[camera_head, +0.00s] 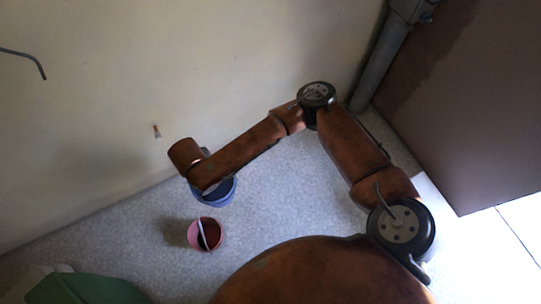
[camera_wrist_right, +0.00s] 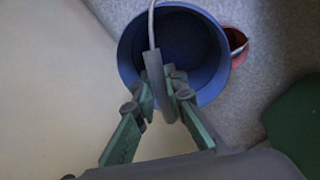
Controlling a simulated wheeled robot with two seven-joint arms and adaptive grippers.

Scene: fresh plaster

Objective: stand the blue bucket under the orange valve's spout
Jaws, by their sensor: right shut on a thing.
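The blue bucket (camera_head: 222,192) shows partly behind my right wrist in the head view. In the right wrist view the blue bucket (camera_wrist_right: 205,88) is open towards me and looks empty. Its wire handle with a grey grip (camera_wrist_right: 157,85) stands up across it. My right gripper (camera_wrist_right: 168,88) is shut on this handle; in the head view my wrist hides it. I cannot tell whether the bucket touches the floor. The small orange valve (camera_head: 156,129), with a pale spout under it, is on the wall, left of the bucket. My left gripper is not in view.
A pink-red bucket (camera_head: 206,234) stands on the floor close to the blue one. A green object (camera_head: 85,290) is at the lower left. A bent grey rod (camera_head: 30,58) shows at upper left, a brown panel (camera_head: 465,100) at right. Floor left of the buckets is clear.

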